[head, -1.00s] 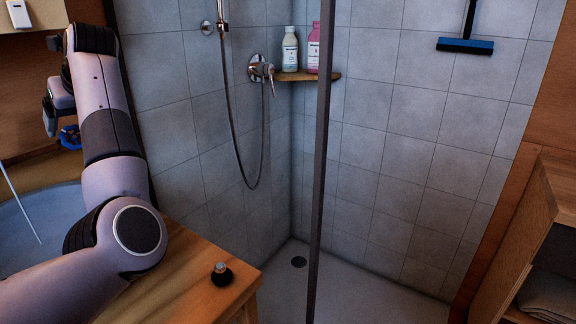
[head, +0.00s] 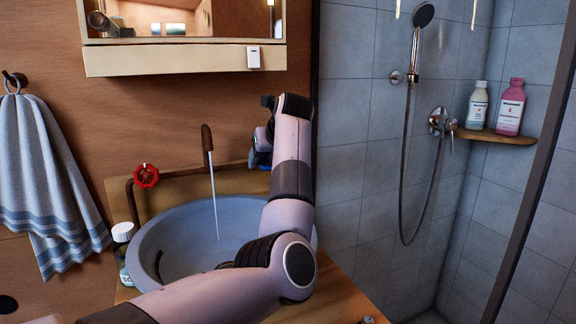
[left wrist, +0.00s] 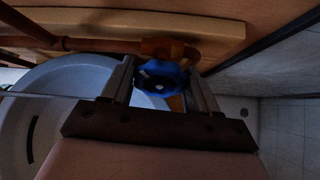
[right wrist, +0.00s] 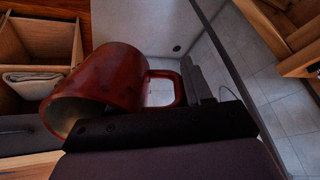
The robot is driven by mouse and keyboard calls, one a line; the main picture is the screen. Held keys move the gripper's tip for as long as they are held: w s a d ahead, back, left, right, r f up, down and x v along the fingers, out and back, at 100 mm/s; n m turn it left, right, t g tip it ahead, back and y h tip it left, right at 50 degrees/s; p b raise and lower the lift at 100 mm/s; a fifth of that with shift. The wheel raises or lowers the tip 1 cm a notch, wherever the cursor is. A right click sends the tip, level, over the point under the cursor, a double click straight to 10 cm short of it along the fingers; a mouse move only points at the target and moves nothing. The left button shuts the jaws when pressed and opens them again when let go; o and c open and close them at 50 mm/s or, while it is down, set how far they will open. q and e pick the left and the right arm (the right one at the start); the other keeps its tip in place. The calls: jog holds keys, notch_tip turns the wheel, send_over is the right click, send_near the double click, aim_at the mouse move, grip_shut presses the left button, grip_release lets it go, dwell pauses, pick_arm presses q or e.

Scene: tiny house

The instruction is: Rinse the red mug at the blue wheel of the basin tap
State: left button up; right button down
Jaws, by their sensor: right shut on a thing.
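The blue wheel (left wrist: 160,76) sits between the two spread fingers of my left gripper (left wrist: 161,72) in the left wrist view, with narrow gaps beside it. In the head view my left gripper (head: 262,142) is at the wheel, right of the brown tap spout (head: 207,140), and mostly hides it. A thin stream of water (head: 214,195) falls from the spout into the grey-blue basin (head: 160,232). The red mug (right wrist: 112,80) shows only in the right wrist view, where my right gripper (right wrist: 184,78) is shut on it at the handle side.
A red wheel (head: 146,175) is left of the spout. A small white-capped bottle (head: 123,235) stands by the basin's left rim. A mirror cabinet (head: 180,60) hangs above. A striped towel (head: 45,165) hangs left. The tiled shower is at right.

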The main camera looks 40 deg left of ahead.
pick_arm(q)
jog(key=shift+r+m+p, duration=0.15)
jog(key=shift+m+p, duration=0.45)
jog(key=shift+p, duration=0.25)
jog(key=shift+m+g+y+p, duration=0.4)
jog(key=shift+m+p, duration=0.5)
jog(key=shift+p, duration=0.15)
jog(key=shift+m+g+y+p, duration=0.4)
jog(key=shift+m+y+p, duration=0.2)
jog(key=shift+m+p, duration=0.9)
jog(key=o, duration=1)
jog(key=shift+o, duration=0.2)
jog(key=b+v, duration=0.1)
jog(key=v, duration=1.1)
jog(key=shift+w, duration=0.15)
